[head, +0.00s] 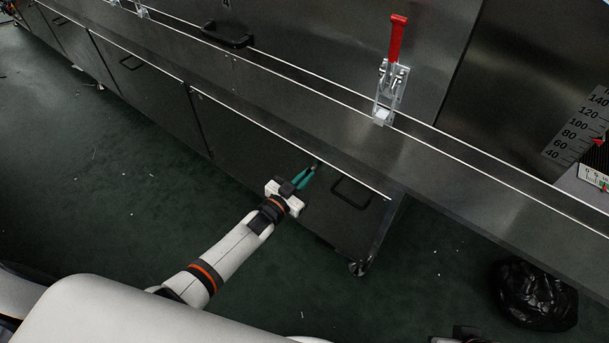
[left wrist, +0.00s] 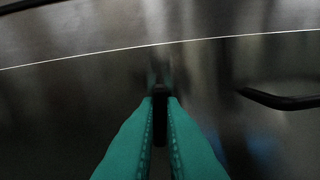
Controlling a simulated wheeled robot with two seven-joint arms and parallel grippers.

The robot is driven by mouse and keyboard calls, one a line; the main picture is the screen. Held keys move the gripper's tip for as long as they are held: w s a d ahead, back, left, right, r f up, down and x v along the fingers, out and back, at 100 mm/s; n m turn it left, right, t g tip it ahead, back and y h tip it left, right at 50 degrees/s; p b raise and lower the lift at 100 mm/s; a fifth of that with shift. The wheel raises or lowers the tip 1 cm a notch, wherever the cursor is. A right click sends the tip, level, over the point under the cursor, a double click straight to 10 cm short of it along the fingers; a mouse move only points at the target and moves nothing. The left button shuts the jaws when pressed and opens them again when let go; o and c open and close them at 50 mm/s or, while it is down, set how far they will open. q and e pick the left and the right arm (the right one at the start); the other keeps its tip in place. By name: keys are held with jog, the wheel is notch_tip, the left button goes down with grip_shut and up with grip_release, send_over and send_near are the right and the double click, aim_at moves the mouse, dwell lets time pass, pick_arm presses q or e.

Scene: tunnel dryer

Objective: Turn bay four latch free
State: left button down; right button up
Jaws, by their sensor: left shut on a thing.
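My left gripper (head: 306,178) has teal fingers and reaches the upper part of a dark lower panel (head: 260,160). In the left wrist view its fingers (left wrist: 160,102) are shut on a small dark upright piece, which looks like the latch (left wrist: 161,92). The fingers hide much of it. Its tip shows faintly past the fingers in the head view (head: 317,163). I cannot read a bay number on this panel.
A black pull handle (head: 350,193) is right of my left gripper. A red-handled toggle clamp (head: 392,70) stands on the ledge above. A black bag (head: 537,294) lies on the floor at lower right. The green floor (head: 110,190) is mostly clear.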

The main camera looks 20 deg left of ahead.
pick_arm(q)
jog(key=shift+n, duration=0.6)
pick_arm(e)
jog(key=shift+r, duration=0.15)
pick_arm(q)
jog(key=c, duration=1.5)
grip_release()
jog(key=shift+c, duration=0.2)
